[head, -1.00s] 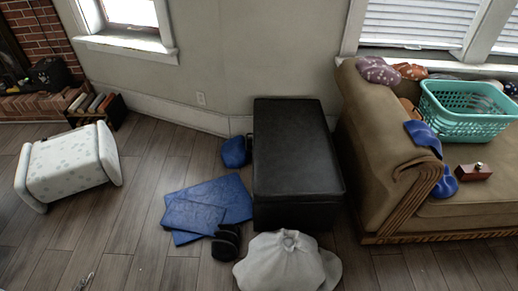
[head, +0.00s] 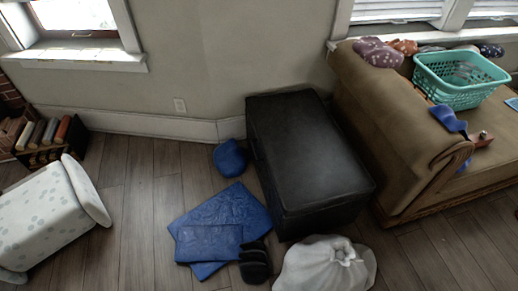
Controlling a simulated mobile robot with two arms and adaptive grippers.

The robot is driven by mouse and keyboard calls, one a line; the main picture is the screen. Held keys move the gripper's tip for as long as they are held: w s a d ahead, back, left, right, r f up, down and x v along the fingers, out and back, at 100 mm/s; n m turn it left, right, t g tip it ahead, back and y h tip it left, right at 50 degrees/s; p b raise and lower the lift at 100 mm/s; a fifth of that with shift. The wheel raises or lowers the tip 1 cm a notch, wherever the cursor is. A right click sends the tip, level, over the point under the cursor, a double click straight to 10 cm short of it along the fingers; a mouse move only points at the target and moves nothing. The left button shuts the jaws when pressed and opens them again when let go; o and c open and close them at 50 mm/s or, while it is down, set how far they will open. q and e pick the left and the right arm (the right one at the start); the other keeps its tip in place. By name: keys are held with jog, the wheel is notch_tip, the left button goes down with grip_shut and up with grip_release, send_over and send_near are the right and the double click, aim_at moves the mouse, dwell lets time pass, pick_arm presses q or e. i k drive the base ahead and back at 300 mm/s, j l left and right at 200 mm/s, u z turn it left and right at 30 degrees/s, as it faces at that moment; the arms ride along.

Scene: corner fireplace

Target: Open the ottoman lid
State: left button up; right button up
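The ottoman (head: 308,150) is a long black box with a dark, leather-like top. It stands on the wood floor in the middle of the head view, between the wall and the sofa. Its lid (head: 305,140) lies flat and looks closed. Neither of my grippers shows in the head view.
A white bag (head: 325,265) sits at the ottoman's front end. Blue folded cloths (head: 215,225), a black item (head: 255,262) and a blue cap-like item (head: 228,157) lie to its left. A sofa (head: 400,130) with a teal basket (head: 458,80) stands close on the right.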

aim_at(311, 164)
jog(key=i+j+z, duration=0.1)
jog(key=z, duration=0.25)
jog(key=j+z, duration=0.1)
jog(key=z, duration=0.25)
jog(key=i+j+z, duration=0.1)
jog(key=z, duration=0.25)
jog(key=i+j+z, duration=0.2)
jog(key=j+z, duration=0.25)
jog(key=j, duration=0.85)
jog(key=j+z, duration=0.45)
jog(key=j, duration=0.85)
